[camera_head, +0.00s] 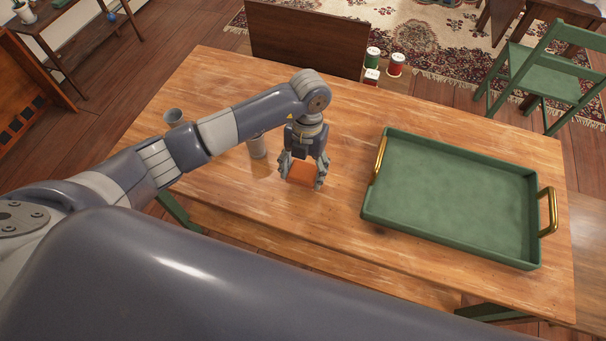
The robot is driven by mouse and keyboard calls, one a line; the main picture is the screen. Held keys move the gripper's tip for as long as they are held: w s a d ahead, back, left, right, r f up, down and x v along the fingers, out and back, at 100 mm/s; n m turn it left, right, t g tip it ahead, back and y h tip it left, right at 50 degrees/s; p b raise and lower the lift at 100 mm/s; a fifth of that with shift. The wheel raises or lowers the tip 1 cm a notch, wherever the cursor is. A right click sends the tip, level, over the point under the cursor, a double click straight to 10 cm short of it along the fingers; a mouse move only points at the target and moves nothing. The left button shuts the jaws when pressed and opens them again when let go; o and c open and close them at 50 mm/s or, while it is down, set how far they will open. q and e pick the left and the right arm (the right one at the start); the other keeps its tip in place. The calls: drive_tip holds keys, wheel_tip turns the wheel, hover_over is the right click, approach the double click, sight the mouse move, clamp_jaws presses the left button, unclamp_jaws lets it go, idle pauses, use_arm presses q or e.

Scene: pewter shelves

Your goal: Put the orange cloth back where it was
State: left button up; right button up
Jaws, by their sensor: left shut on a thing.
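The orange cloth (302,175) is a small folded piece low over the middle of the wooden table, between the fingers of my left gripper (303,174). The gripper points down and is shut on the cloth, with a finger on each side of it. I cannot tell whether the cloth touches the tabletop. My right gripper is not in view.
A green tray (455,195) with gold handles stands empty on the table's right. A pale cylinder (258,147) stands left of the gripper, and a grey cup (173,116) farther left. Several cans (395,65) stand beyond the far edge. Bare tabletop (345,120) lies behind the gripper.

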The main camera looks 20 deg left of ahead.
sight(303, 178)
use_arm(q)
wheel_tip(303, 178, down, 3)
drive_tip(key=shift+r+p, duration=0.1)
drive_tip(key=shift+p, duration=0.3)
drive_tip(key=shift+f, duration=0.3)
drive_tip(key=shift+f, duration=0.1)
drive_tip(key=shift+f, duration=0.15)
drive_tip(key=o, duration=0.9)
